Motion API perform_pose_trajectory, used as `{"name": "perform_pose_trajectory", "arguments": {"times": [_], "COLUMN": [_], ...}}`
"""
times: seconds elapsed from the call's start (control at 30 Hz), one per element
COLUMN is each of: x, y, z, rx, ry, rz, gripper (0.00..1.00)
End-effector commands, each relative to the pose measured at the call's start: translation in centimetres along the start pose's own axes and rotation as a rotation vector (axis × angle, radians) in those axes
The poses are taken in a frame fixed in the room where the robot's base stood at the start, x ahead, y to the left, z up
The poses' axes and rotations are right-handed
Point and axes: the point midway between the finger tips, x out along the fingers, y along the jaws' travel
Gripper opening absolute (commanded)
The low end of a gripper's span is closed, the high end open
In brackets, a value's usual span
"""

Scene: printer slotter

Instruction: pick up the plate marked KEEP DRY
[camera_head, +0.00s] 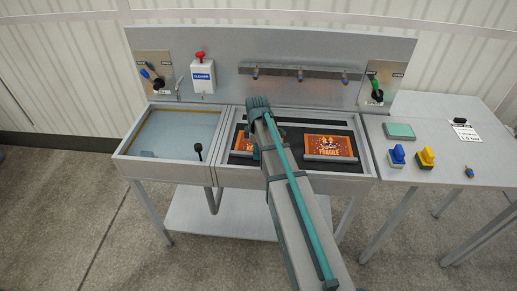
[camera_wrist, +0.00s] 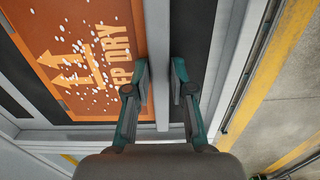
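The orange plate marked KEEP DRY (camera_wrist: 85,50) fills the upper left of the wrist view. In the head view this plate (camera_head: 242,143) lies in the dark tray and is mostly hidden behind my arm. A grey strip (camera_wrist: 157,45) runs along the plate's lettered edge. My gripper (camera_wrist: 160,85) is open, with one finger on each side of this strip and a gap between them. I cannot tell whether either finger touches it. The head view does not show the fingers clearly.
An orange FRAGILE plate (camera_head: 330,145) lies right of my arm in the same tray. A shallow basin (camera_head: 170,135) is at left. A side table (camera_head: 440,170) holds a green pad and blue and yellow items. A CLEANER dispenser (camera_head: 202,76) hangs on the back panel.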

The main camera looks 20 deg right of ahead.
Motion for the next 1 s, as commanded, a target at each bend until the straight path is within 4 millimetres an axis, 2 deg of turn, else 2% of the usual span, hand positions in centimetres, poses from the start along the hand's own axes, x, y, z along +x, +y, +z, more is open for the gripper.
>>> {"name": "perform_pose_trajectory", "arguments": {"times": [0.03, 0.1, 0.67, 0.83, 0.97, 1.0], "x": [0.0, 0.0, -0.5, -1.5, -3.1, -4.0], "y": [0.0, 0.0, 0.0, 0.1, 0.0, -1.0], "z": [0.0, 0.0, 0.0, 0.0, 0.0, 0.4], "rx": [0.0, 0.0, 0.0, 0.0, 0.0, 0.0], "ry": [0.0, 0.0, 0.0, 0.001, 0.001, 0.001], "rz": [0.0, 0.0, 0.001, 0.002, 0.004, 0.004], "gripper": [0.1, 0.0, 0.0, 0.0, 0.0, 0.0]}}
